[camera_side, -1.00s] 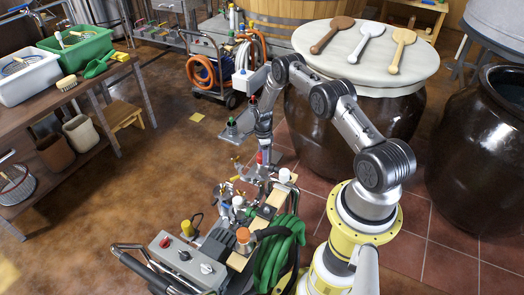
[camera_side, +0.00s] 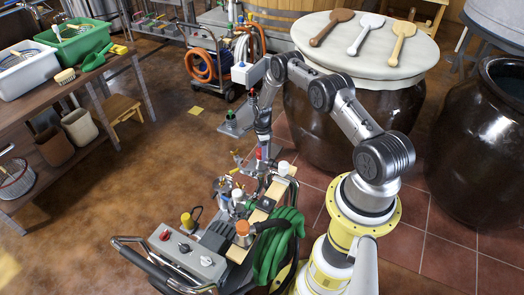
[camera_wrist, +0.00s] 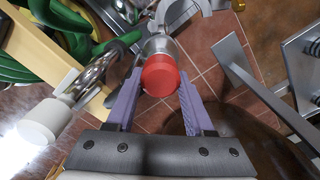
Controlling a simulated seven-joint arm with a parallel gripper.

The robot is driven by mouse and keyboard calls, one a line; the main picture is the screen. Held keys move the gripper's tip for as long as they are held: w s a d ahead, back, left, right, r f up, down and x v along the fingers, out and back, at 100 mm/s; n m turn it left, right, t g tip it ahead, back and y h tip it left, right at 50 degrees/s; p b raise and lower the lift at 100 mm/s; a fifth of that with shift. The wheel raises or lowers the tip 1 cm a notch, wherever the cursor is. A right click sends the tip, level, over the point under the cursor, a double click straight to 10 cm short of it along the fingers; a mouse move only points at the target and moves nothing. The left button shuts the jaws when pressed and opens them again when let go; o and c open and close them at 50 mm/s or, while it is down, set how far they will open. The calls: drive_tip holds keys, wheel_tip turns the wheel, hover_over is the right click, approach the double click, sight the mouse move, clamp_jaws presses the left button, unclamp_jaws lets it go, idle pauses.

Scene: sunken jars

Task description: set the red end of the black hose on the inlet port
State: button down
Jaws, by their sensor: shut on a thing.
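My gripper (camera_wrist: 160,100) has its two purple fingers closed on either side of a red end piece (camera_wrist: 160,76) with a silver collar beyond it. The red piece also shows small at the tip of my arm in the side view (camera_side: 259,153), above the far end of the pump cart (camera_side: 190,258). The black hose is largely hidden; a short dark length (camera_side: 270,224) shows by the green hose coil. I cannot trace it to the red end. I cannot tell which fitting on the cart is the inlet port.
A white-capped fitting (camera_wrist: 42,122) stands left of my fingers. The green hose (camera_side: 277,248) hangs on the cart's right side. A large dark jar (camera_side: 335,125) with a covered top stands behind my arm. Open floor lies left of the cart.

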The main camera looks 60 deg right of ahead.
drive_tip(key=shift+f, duration=0.35)
drive_tip(key=shift+f, duration=0.3)
drive_tip(key=shift+c, duration=1.6)
unclamp_jaws()
drive_tip(key=o, duration=0.3)
drive_tip(key=shift+f, duration=0.1)
wheel_tip(320, 180, up, 12)
drive_tip(key=shift+f, duration=0.15)
